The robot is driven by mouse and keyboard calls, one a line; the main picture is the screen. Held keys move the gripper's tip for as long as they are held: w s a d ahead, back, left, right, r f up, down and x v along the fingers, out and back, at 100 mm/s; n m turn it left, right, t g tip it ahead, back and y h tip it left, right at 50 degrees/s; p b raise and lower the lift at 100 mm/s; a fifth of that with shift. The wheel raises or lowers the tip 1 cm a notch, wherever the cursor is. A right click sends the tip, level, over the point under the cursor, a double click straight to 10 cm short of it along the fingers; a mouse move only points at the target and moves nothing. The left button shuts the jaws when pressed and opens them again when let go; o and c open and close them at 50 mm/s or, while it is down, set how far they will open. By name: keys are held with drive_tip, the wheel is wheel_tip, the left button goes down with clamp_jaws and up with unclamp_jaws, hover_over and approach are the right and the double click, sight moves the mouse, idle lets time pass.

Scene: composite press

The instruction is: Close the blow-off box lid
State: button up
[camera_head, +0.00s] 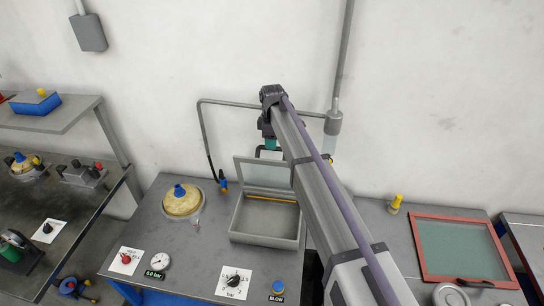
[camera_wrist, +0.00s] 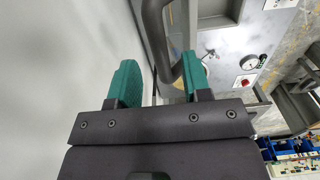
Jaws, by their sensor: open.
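The blow-off box (camera_head: 268,240) is a grey open-topped box on the bench, its inside visible. Its framed lid (camera_head: 263,174) stands raised at the rear edge. My gripper (camera_head: 270,144) is behind and above the lid's top edge, partly hidden by my arm. In the wrist view my gripper (camera_wrist: 158,65) has its two green fingers apart. A thick dark grey curved bar (camera_wrist: 158,35) passes between them, closer to the right finger; it looks like the lid's handle. Whether it touches that finger is unclear.
A pale wall stands close behind the lid, with a grey pipe (camera_head: 338,70) running down it. A round yellowish part with a blue knob (camera_head: 182,200) sits left of the box. Dials and a blue button (camera_head: 279,286) are in front. A red-framed panel (camera_head: 460,250) lies right.

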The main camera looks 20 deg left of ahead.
wheel_tip(320, 180, down, 3)
drive_tip(key=shift+r+b, duration=0.2)
drive_tip(key=shift+b, duration=0.35)
drive_tip(key=shift+r, duration=0.1)
drive_tip(key=shift+c, duration=0.2)
clamp_jaws()
